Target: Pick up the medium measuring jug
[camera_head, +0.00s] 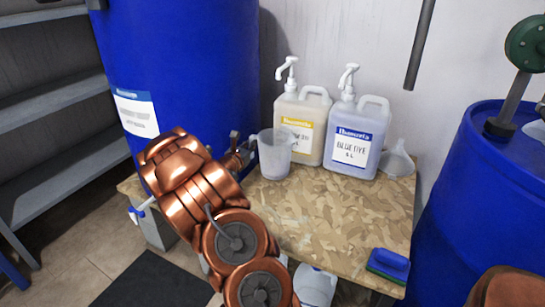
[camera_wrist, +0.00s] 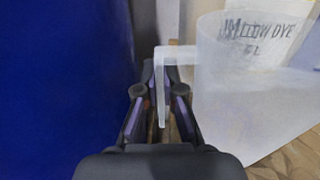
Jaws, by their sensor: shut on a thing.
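The measuring jug (camera_head: 275,155) is a translucent whitish jug at the back left of the wooden table, next to the blue drum. It also fills the right of the wrist view (camera_wrist: 235,105), with its handle pointing left. My gripper (camera_head: 240,151) reaches the jug from the left in the head view. In the wrist view my gripper (camera_wrist: 163,115) has its fingers on either side of the jug's handle, shut on it. The jug looks upright. I cannot tell whether its base touches the table.
Two pump bottles, one with a yellow label (camera_head: 302,125) and one with a blue label (camera_head: 353,140), stand right behind the jug. A funnel (camera_head: 396,160) is beside them. A large blue drum (camera_head: 185,70) stands close on the left. The table's middle (camera_head: 330,215) is clear.

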